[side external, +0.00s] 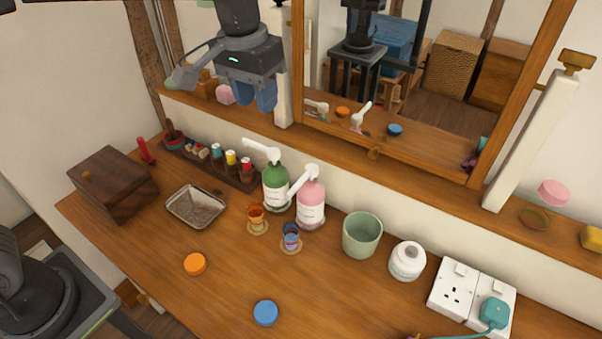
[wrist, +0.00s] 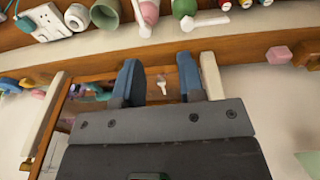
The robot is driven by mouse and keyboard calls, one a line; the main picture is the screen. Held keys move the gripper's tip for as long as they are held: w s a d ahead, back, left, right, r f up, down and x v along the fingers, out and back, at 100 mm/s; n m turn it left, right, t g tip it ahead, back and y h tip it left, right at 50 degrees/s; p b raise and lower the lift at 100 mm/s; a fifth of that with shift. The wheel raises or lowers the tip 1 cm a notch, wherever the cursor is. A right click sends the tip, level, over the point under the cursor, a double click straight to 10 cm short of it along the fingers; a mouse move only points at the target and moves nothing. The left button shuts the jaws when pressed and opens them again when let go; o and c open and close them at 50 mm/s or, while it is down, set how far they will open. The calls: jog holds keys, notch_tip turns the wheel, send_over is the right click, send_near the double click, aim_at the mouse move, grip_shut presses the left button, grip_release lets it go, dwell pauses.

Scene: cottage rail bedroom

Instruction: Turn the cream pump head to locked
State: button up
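Two pump bottles stand on the wooden table. The green bottle (side external: 275,190) has a whitish pump head (side external: 264,151) with its spout pointing up-left. The pink bottle (side external: 311,208) has a whitish pump head (side external: 303,180) with its spout pointing down-left. I cannot tell which head the task calls cream. The wrist view shows the pink bottle (wrist: 149,11) and green bottle (wrist: 184,8) at its top edge. My gripper (side external: 256,97) is above and behind the bottles, near the mirror, apart from them. In the wrist view its blue fingers (wrist: 160,90) are spread and empty.
An orange glass (side external: 255,217) and a blue glass (side external: 291,239) stand in front of the bottles. A green cup (side external: 362,236), white jar (side external: 407,261) and sockets (side external: 458,290) are right. A tray (side external: 196,207) and bottle rack (side external: 208,165) are left. The mirror frame (side external: 298,60) rises behind.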

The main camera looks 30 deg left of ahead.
jog(key=g, duration=0.1)
send_over(301, 179)
notch_tip(301, 179, down, 5)
notch_tip(301, 179, down, 14)
jog(key=shift+r, duration=0.2)
jog(key=shift+c, duration=0.5)
grip_shut()
